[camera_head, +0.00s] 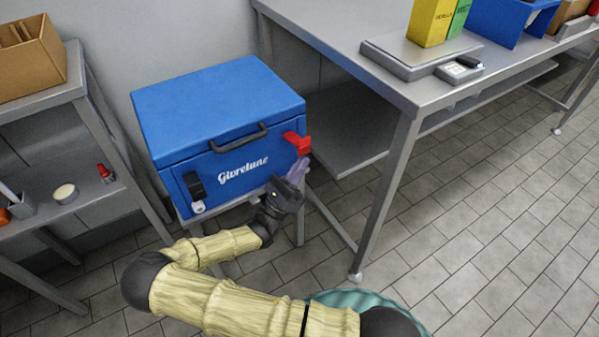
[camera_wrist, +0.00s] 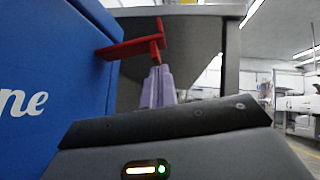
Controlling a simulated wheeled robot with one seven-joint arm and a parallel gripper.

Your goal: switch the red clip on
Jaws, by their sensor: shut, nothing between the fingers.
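The red clip (camera_head: 298,143) sticks out from the upper right of the front of a blue box (camera_head: 218,104). In the wrist view the red clip (camera_wrist: 134,46) stands out to the right of the box's blue face (camera_wrist: 55,80). My gripper (camera_head: 297,172) has purple fingers, and they are shut and empty. They are just below the clip in the head view. In the wrist view the fingertips (camera_wrist: 158,72) reach up to just under the clip's outer end; I cannot tell whether they touch it.
A black clip (camera_head: 195,186) is on the box's left front, and a dark handle (camera_head: 239,137) is on its front top. A metal table (camera_head: 340,45) stands right of the box, its leg (camera_head: 384,195) close by. A shelf (camera_head: 40,120) stands left. Tiled floor (camera_head: 480,230) is open at right.

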